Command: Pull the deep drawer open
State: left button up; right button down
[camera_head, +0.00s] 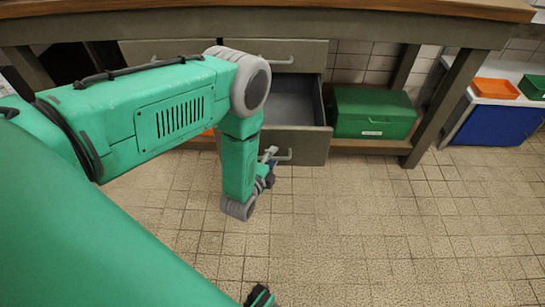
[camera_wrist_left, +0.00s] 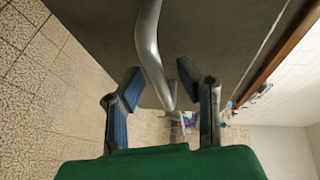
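The deep drawer (camera_head: 305,143) under the bench is pulled out in the head view, and its grey, empty-looking inside (camera_head: 291,100) shows. Its front carries a metal bar handle (camera_head: 285,156). My left gripper (camera_head: 268,163) is at this handle, partly hidden by my own wrist. In the left wrist view the handle (camera_wrist_left: 148,45) runs between the two blue-padded fingers of my left gripper (camera_wrist_left: 157,80). The fingers are spread, with a gap visible on each side of the bar.
A green box (camera_head: 372,113) stands on the low shelf right of the drawer, near a bench leg (camera_head: 440,110). Another drawer front with a handle (camera_head: 275,60) is above. Orange (camera_head: 495,88) and green trays sit at far right. The tiled floor (camera_head: 370,225) is clear.

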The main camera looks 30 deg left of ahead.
pick_arm(q)
jog(key=shift+d, duration=0.1)
jog(key=shift+s+r, duration=0.1)
jog(key=shift+s, duration=0.2)
jog(key=v, duration=1.1)
jog(key=shift+s, duration=0.15)
